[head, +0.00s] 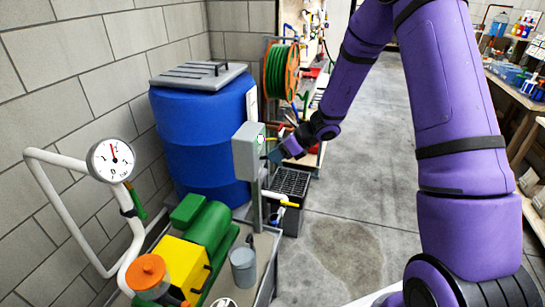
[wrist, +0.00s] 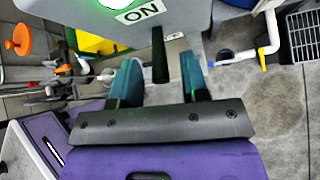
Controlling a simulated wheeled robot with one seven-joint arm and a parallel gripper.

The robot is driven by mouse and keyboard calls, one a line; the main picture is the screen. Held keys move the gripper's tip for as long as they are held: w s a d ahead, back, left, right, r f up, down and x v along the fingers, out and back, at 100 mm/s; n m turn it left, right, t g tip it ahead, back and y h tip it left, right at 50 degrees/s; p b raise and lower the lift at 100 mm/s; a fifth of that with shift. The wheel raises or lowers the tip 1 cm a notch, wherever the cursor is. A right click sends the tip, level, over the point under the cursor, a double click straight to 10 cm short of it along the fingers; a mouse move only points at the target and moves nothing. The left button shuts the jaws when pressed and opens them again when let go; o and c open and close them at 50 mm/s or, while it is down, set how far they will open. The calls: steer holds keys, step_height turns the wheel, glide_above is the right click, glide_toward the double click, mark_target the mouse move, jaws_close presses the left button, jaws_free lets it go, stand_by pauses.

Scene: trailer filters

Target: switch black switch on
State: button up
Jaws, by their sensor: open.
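The black switch (wrist: 159,58) is a short dark lever that sticks out from the grey control box (wrist: 185,14), beside a white ON label. A bright green light is partly visible at the top edge of the wrist view. The grey box also shows on its post in the head view (head: 246,152). My gripper (wrist: 160,70) is open, its teal fingers on either side of the lever, with a visible gap on both sides. In the head view my gripper (head: 276,156) is close to the box's right side, and the lever cannot be made out there.
A blue barrel (head: 200,135) stands behind the box. A green and yellow pump (head: 195,250), a pressure gauge (head: 111,160) and white pipes are at the left. A black crate (head: 290,185) is below my gripper.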

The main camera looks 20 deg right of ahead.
steer(key=v, duration=0.8)
steer(key=s+a+r+n+g+h, duration=0.2)
steer(key=s+a+r+n, duration=0.2)
steer(key=s+r+n, duration=1.1)
steer(key=s+d+r+n+h, duration=0.1)
steer(key=s+r+n+h, duration=0.1)
steer(key=s, duration=0.4)
steer(key=s+d+r+n+t+h, duration=0.1)
steer(key=s+r+n+h, duration=0.1)
steer(key=s+r+n, duration=0.2)
steer(key=s+d+r+n+t+h, duration=0.1)
steer(key=s+d+r+n+h, duration=0.1)
steer(key=s+n, duration=0.4)
steer(key=shift+s+r, duration=0.55)
steer(key=shift+s, duration=0.6)
stand_by(1.5)
